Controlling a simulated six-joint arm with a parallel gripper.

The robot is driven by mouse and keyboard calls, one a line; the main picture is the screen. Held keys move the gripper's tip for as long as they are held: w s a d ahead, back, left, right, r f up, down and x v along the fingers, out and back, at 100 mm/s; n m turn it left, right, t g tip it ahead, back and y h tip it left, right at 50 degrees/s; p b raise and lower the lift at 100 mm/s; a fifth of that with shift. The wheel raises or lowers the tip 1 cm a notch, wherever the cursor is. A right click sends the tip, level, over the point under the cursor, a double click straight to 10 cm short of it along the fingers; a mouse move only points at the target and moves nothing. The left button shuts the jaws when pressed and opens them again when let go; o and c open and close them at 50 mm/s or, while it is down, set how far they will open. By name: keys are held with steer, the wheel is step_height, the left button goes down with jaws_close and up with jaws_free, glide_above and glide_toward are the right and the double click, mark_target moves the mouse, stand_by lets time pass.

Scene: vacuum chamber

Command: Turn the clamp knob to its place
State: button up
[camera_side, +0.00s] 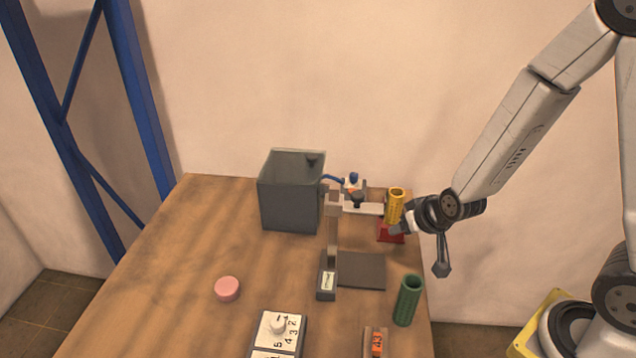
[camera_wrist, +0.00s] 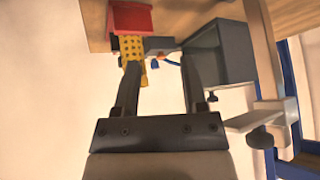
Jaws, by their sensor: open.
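A dark knob (camera_side: 358,199) sits on a light clamp bar (camera_side: 368,209) fixed to an upright post in the side view. It appears to be the dark knob (camera_wrist: 260,137) at the lower right of the wrist view. My gripper (camera_side: 416,252) is open and empty, right of the clamp bar and apart from the knob. In the wrist view, my fingers (camera_wrist: 160,90) are spread, with the knob outside them to the right. I cannot read the knob's angle or any mark for its place.
A grey open box (camera_side: 290,195) and blue-knobbed fitting (camera_side: 353,178) stand at the back. A yellow perforated cylinder (camera_side: 396,205) on a red base (camera_side: 390,233) is close to my gripper. A green cylinder (camera_side: 407,300), pink disc (camera_side: 227,288) and numbered dial panel (camera_side: 268,338) are nearer. The left tabletop is clear.

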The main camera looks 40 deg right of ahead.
steer(key=shift+s+a+r+n+g+y, duration=0.7)
steer(key=shift+s+r+n+g, duration=1.35)
steer(key=shift+s, duration=1.4)
steer(key=w+d+f+m+g+y, duration=0.1)
steer(key=w+d+f+m+g, duration=0.15)
steer(key=w+d, duration=0.55)
steer(key=w+d+f+m+g, duration=0.1)
steer(key=w+d+f+g, duration=0.25)
steer(key=w+d, duration=0.45)
steer(key=w+r+n+t, duration=0.1)
steer(key=w+n, duration=0.1)
steer(key=n, duration=0.1)
steer(key=w+r+n, duration=0.1)
steer(key=w+n, duration=0.1)
steer(key=n, duration=0.1)
steer(key=w+a+r+n+t+h, duration=0.1)
steer(key=w+n, duration=0.1)
steer(key=shift+w+r+n+t, duration=0.1)
steer(key=shift+r+n+t, duration=0.05)
steer(key=shift+n+t, duration=0.25)
steer(key=shift+f, duration=3.95)
